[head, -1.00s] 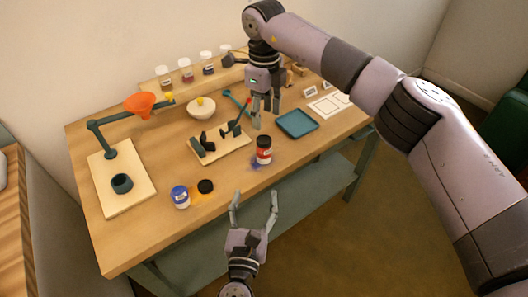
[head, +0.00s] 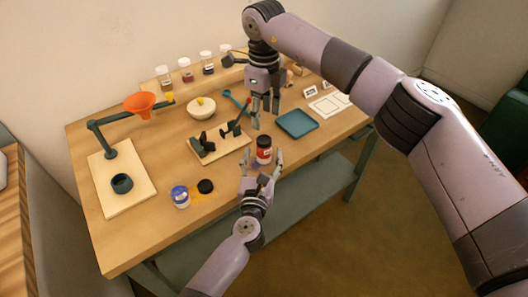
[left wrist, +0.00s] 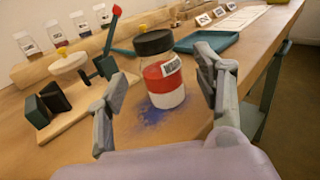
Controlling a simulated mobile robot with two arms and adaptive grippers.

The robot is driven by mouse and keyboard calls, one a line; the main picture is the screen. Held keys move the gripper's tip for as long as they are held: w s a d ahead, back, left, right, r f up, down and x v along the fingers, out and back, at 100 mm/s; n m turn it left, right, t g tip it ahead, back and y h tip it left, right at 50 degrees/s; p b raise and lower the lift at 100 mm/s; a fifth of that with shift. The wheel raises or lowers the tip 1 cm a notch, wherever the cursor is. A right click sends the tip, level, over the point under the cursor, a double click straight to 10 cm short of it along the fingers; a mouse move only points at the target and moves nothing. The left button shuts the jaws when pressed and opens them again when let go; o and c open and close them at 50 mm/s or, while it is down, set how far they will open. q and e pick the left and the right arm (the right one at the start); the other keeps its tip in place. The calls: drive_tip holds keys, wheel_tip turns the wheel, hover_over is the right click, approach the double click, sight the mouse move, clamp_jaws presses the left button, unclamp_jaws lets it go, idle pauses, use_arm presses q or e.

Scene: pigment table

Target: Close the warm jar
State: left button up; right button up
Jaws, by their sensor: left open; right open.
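The red jar with a white lower band and a label, apparently the warm jar (head: 264,153), stands upright near the table's front edge. Its black lid (left wrist: 153,42) sits on top; whether it is fastened I cannot tell. My left gripper (head: 262,163) is open, its fingers reaching towards the jar from the front, one to each side. In the left wrist view the jar (left wrist: 165,84) shows between the fingers, with no clear contact. My right gripper (head: 265,113) is open and empty above the table, behind the jar.
Blue powder (left wrist: 152,112) lies by the jar. A blue jar (head: 180,198) and a loose black lid (head: 205,186) are to the left. A holder board (head: 226,150) stands behind left, a teal tray (head: 297,124) behind right.

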sight(263, 155)
use_arm(q)
drive_tip(key=shift+w+d, duration=0.15)
drive_tip(key=shift+w, duration=0.8)
drive_tip(key=shift+w+d, duration=0.15)
drive_tip(key=shift+w, duration=0.75)
clamp_jaws()
